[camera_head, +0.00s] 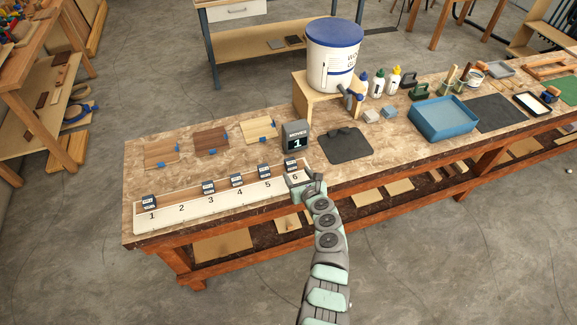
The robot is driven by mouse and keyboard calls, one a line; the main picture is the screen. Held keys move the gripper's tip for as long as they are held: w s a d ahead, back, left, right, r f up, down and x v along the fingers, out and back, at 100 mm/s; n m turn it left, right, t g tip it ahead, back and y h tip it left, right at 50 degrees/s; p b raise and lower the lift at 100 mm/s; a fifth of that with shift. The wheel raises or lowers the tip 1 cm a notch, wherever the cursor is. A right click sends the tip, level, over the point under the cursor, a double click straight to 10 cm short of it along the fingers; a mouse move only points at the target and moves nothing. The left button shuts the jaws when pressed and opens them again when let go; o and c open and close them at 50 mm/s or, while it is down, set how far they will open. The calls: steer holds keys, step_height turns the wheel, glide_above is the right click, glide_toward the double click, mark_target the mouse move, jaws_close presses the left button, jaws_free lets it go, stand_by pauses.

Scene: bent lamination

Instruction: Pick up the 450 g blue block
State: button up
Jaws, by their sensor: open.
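There is a block at slot 1 (149,202), one at slot 3 (208,188), one at slot 4 (237,181), one at slot 5 (264,172) and one at slot 6 (291,165). Slot 2 is empty. The labels are too small to read, so I cannot tell which block is 450 g. My gripper (300,181) is open at the tray's right end, just in front of the slot 6 block. It partly hides that end; contact cannot be told.
A dark display (296,137) reading "MOVES 1" stands behind slot 6. A dark mat (345,146) lies to its right. A large white bucket (333,60) stands behind on a wooden stand. A blue tray (443,121) and bottles are further right. Three wooden sheets lie behind the tray.

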mark_target(292, 166)
steer(key=b+x, duration=0.1)
steer(key=x, duration=0.1)
steer(key=shift+w+f+b, duration=0.2)
steer(key=shift+f+b, duration=0.05)
steer(key=shift+b, duration=0.1)
steer(key=shift+w+a+b, duration=0.25)
steer(key=shift+w+b, duration=0.2)
steer(key=shift+w, duration=0.1)
steer(key=b+x, duration=0.3)
steer(key=b, duration=0.1)
steer(key=shift+w+d+f, duration=0.1)
steer(key=shift+w+f, duration=0.05)
steer(key=shift+f, duration=0.1)
steer(key=b, duration=0.1)
steer(key=w+b, duration=0.1)
steer(key=shift+w+a+f+b, duration=0.15)
steer(key=shift+w+a+b, duration=0.15)
steer(key=shift+w+b, duration=0.05)
jaws_close()
